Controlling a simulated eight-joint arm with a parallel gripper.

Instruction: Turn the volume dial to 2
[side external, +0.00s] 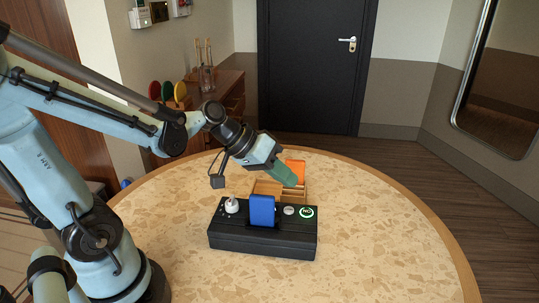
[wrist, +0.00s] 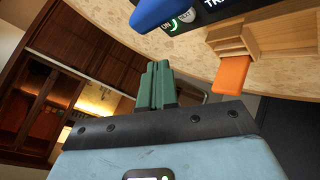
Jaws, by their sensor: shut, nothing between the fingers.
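A black device box (side external: 262,243) stands on the round table. A raised white knob (side external: 232,205) is at its left end, and a small flat pale round part (side external: 289,210) and a green-lit round button (side external: 307,212) are at its right. I cannot read which is the volume dial or its setting. A blue slab (side external: 262,210) stands upright in the box's middle; it also shows in the wrist view (wrist: 160,12). My gripper (side external: 285,175), with green fingers, is shut and empty above and behind the box's right half, apart from the knob. Its fingers show in the wrist view (wrist: 160,84).
A wooden holder (side external: 266,188) with an orange slab (side external: 295,170) stands behind the box, close to my gripper; the orange slab also shows in the wrist view (wrist: 232,76). The speckled tabletop (side external: 390,235) is clear at the right and front.

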